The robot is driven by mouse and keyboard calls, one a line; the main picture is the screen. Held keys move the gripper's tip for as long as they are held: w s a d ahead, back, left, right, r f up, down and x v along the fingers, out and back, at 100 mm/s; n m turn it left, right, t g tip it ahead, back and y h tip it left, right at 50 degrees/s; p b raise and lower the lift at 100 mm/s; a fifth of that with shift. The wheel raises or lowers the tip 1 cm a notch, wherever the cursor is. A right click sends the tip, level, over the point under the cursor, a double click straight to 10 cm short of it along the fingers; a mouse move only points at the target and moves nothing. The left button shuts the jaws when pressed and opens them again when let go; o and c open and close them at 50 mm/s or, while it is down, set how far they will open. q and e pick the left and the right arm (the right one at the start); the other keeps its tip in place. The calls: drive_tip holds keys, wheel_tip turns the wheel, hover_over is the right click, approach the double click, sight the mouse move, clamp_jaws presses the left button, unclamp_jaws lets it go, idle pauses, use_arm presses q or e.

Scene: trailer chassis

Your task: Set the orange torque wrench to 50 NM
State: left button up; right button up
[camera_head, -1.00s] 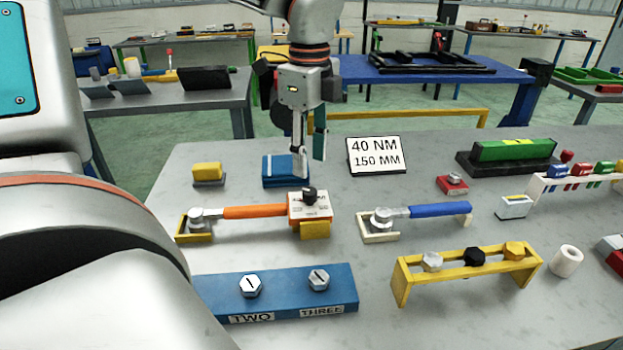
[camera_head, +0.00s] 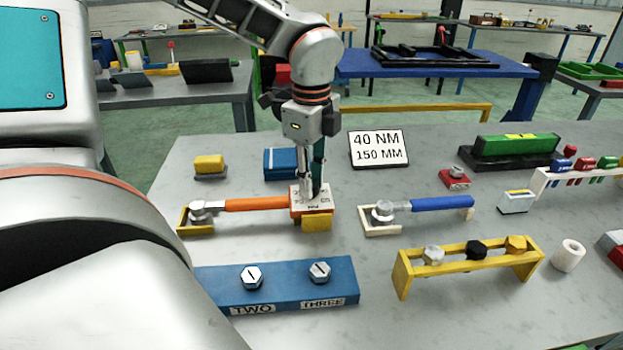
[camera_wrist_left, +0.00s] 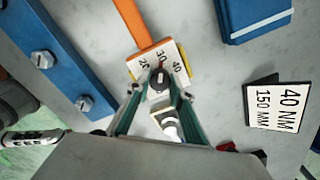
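The orange torque wrench (camera_head: 252,204) lies on the grey table, its white dial box (camera_head: 300,197) at the right end of the handle. In the left wrist view the dial face (camera_wrist_left: 143,66) shows 20, 30 and 40. A dark round knob (camera_wrist_left: 159,80) sits on it, with a small red mark near 30; the exact setting is unclear. My left gripper (camera_head: 311,194) points down at the dial box. In the left wrist view its fingertips (camera_wrist_left: 161,92) are apart on either side of the knob, with gaps visible. My right gripper is not in view.
A sign (camera_head: 379,149) reading 40 NM, 150 MM stands behind. A blue wrench (camera_head: 440,203) lies to the right. A blue bolt block (camera_head: 285,286) and a yellow bolt rack (camera_head: 402,279) stand in front. A blue box (camera_head: 280,164) is close behind the dial.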

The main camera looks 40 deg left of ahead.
use_arm(q)
clamp_jaws()
